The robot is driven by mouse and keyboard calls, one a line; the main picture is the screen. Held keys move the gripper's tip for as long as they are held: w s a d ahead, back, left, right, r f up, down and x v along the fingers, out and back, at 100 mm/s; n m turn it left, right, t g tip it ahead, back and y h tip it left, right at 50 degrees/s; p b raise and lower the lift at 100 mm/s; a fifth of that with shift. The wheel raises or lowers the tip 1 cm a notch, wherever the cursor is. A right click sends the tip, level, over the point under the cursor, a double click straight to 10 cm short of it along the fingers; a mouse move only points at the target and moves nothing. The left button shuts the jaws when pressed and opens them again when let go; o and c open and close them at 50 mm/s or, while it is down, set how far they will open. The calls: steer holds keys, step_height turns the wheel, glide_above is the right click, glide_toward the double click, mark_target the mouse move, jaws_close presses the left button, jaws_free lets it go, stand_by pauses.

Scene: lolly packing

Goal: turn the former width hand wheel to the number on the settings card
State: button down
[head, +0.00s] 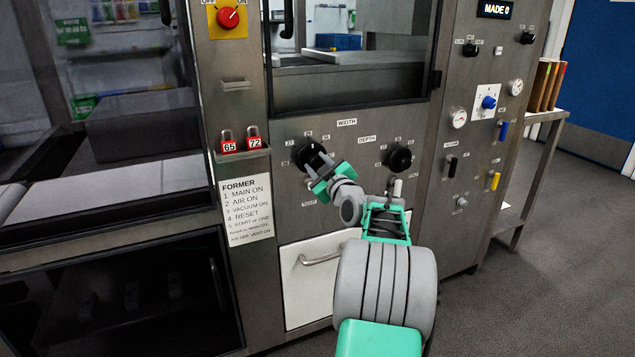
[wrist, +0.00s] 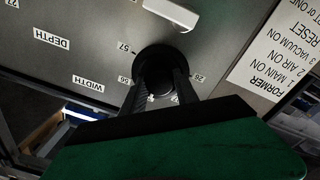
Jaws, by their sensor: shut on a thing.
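The width hand wheel (head: 308,153) is a round black knob on the steel panel, below and left of the WIDTH label (head: 346,122). Small number labels ring it, too small to read surely in the head view. My gripper (head: 318,170) is at the wheel, shut on it. In the wrist view the wheel (wrist: 157,60) shows upside down between the two dark fingers of my gripper (wrist: 162,82), which hide part of it. Its pointer setting cannot be told. No card clearly marked as a settings card shows; a white FORMER card (head: 247,210) lists start steps.
The black depth hand wheel (head: 398,159) is right of the width wheel. Red locks marked 65 and 72 (head: 241,143) stand on a small ledge at left. A white drawer (head: 305,285) is below. Gauges, a blue knob (head: 489,102) and levers are at right.

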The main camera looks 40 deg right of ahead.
steer(key=shift+f+n+b, duration=0.1)
steer(key=shift+n+b, duration=0.3)
steer(key=shift+b, duration=0.2)
steer(key=c, duration=0.9)
jaws_free()
steer(key=shift+s, duration=0.1)
steer(key=v, duration=0.7)
steer(key=shift+s+a, duration=0.15)
steer(key=shift+s, duration=0.1)
